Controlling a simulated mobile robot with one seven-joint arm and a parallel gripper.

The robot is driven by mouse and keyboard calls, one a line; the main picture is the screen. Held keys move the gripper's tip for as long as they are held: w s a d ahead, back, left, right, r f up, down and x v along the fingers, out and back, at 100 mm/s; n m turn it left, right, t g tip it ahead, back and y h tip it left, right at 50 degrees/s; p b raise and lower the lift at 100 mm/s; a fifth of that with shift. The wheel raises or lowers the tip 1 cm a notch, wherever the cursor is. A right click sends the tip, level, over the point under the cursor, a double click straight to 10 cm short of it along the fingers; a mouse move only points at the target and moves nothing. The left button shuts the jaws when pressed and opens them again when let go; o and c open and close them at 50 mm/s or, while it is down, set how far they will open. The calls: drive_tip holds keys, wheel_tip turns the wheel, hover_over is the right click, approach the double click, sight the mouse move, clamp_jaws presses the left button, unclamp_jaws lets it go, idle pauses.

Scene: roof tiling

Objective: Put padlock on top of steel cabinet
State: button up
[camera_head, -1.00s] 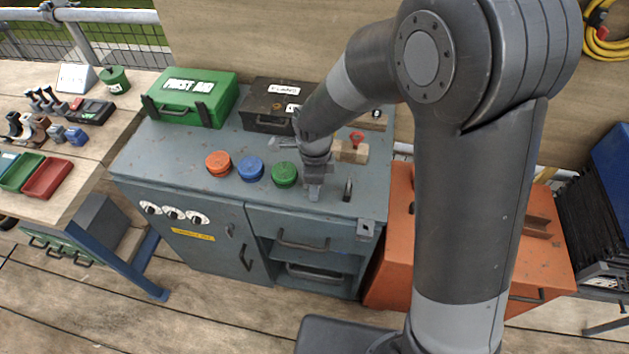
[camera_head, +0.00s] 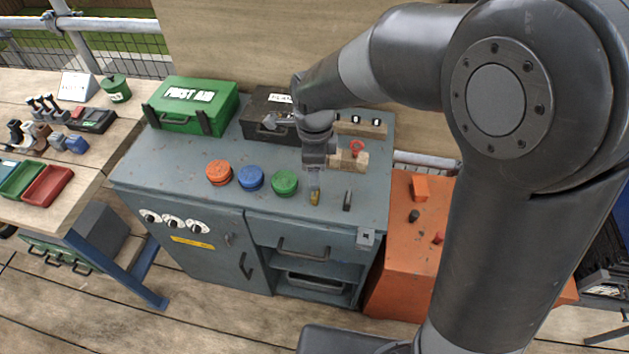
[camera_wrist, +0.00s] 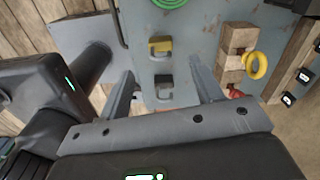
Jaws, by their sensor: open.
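The steel cabinet (camera_head: 180,180) is grey-blue, with dials, a door and drawers. A brass-coloured padlock (camera_head: 314,198) sits on its top, right of the green disc; it also shows in the wrist view (camera_wrist: 161,47). A dark grey padlock-like piece (camera_head: 347,201) stands to its right, and appears between the fingers in the wrist view (camera_wrist: 164,88). My gripper (camera_head: 315,184) is over the cabinet top, just above the brass padlock. In the wrist view its two fingers (camera_wrist: 163,92) are spread, with nothing held between them.
Orange (camera_head: 219,173), blue (camera_head: 250,179) and green (camera_head: 285,183) discs stand on the cabinet top. A green first aid box (camera_head: 195,106), black box (camera_head: 268,112) and wooden block with a red ring (camera_head: 348,160) stand behind. An orange cabinet (camera_head: 405,245) is at right.

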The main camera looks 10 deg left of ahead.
drive_tip(key=shift+r, duration=1.5)
drive_tip(key=shift+d+r, duration=0.15)
drive_tip(key=s+d+r+n+t, duration=0.35)
drive_tip(key=d+r+n, duration=0.45)
drive_tip(key=d, duration=0.6)
drive_tip(key=s+d+r+n+t, duration=0.2)
drive_tip(key=s+d+r+n, duration=0.2)
drive_tip(key=s+d+n, duration=0.4)
drive_tip(key=s+d, duration=0.2)
drive_tip(key=d, duration=0.1)
